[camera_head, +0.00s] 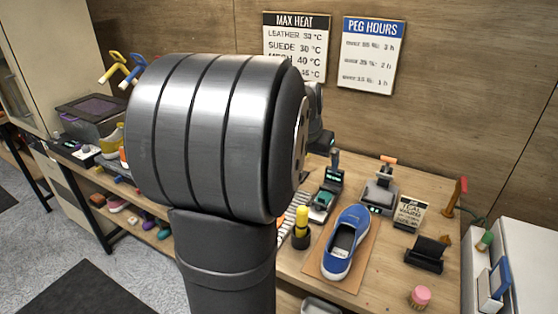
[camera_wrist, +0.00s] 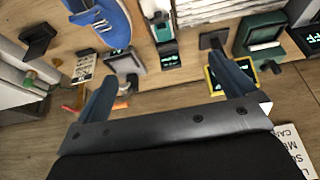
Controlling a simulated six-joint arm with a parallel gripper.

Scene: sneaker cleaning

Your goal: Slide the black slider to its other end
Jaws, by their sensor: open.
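I cannot tell for sure which part is the black slider. In the wrist view, a black T-shaped piece (camera_wrist: 213,40) stands just above a yellow-rimmed device (camera_wrist: 212,82) with a small lit screen. In the head view my arm hides the gripper and this part of the bench.
A blue sneaker (camera_head: 345,240) lies on a brown mat (camera_head: 367,262). Near it stand a green-topped device (camera_head: 322,199), a grey device (camera_head: 380,192), a yellow-topped bottle (camera_head: 301,226), a card (camera_head: 410,213), a black stand (camera_head: 426,253) and a pink brush (camera_head: 420,297). A wooden wall rises behind.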

